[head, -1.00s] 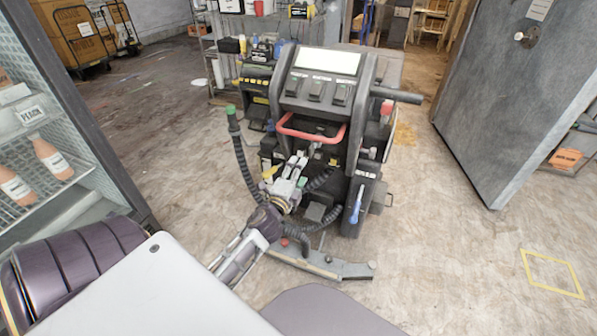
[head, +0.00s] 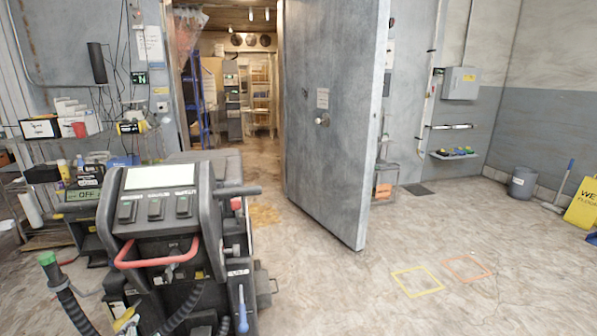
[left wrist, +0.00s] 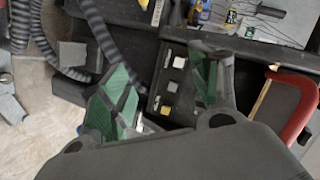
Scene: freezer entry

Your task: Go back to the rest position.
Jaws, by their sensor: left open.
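My left gripper (left wrist: 163,88) shows in the left wrist view with its two green-padded fingers spread apart. Nothing is held between them. Behind the fingers is a dark machine panel with small square buttons, and black ribbed hoses lie to the upper left. The red handle (left wrist: 298,108) is at the right edge of that view, apart from the fingers. In the head view the black machine (head: 165,215) with a pale screen stands at the lower left. My left arm is mostly out of the head view. My right gripper is in neither view.
A grey freezer door (head: 335,125) stands open behind the machine. A cluttered bench (head: 105,142) is at the left. A grey bin (head: 521,183) and a yellow floor sign (head: 583,205) are at the right.

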